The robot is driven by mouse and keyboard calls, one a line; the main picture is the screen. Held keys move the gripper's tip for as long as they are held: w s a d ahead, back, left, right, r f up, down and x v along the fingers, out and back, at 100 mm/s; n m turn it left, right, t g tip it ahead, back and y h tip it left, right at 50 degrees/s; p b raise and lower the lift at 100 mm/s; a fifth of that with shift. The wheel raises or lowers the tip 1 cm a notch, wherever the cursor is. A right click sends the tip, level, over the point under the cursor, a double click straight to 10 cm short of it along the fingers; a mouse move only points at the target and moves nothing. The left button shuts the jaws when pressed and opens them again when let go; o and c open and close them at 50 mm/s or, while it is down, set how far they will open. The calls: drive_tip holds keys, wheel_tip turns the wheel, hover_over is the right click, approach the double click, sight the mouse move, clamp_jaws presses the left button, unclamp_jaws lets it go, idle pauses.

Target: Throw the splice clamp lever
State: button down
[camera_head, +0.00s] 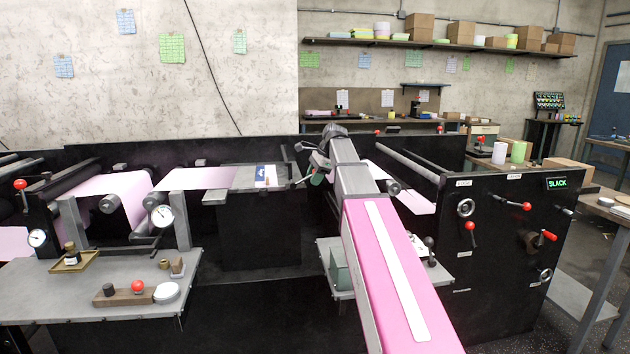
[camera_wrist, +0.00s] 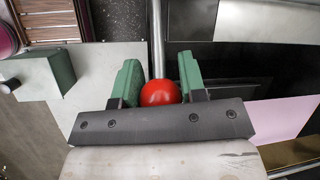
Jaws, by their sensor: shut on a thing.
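My gripper (camera_head: 318,174) is beside the right end of the grey splice table (camera_head: 245,181) in the head view. In the wrist view, the green fingers of my gripper (camera_wrist: 160,82) are closed around a red ball knob (camera_wrist: 160,93). A steel lever rod (camera_wrist: 157,38) runs from the knob towards the top of that view. My gripper and arm hide the knob in the head view. A blue and white card (camera_head: 265,175) lies on the splice table.
Pink web (camera_head: 128,192) runs over rollers at the left. A grey bench (camera_head: 70,302) with a dial gauge and small parts is at the front left.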

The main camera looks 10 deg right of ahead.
drive_tip(key=c, duration=0.7)
unclamp_jaws()
drive_tip(key=shift+r, duration=0.15)
drive_tip(key=v, duration=1)
drive_tip(key=shift+d+r, duration=0.2)
drive_tip(key=shift+r, duration=0.05)
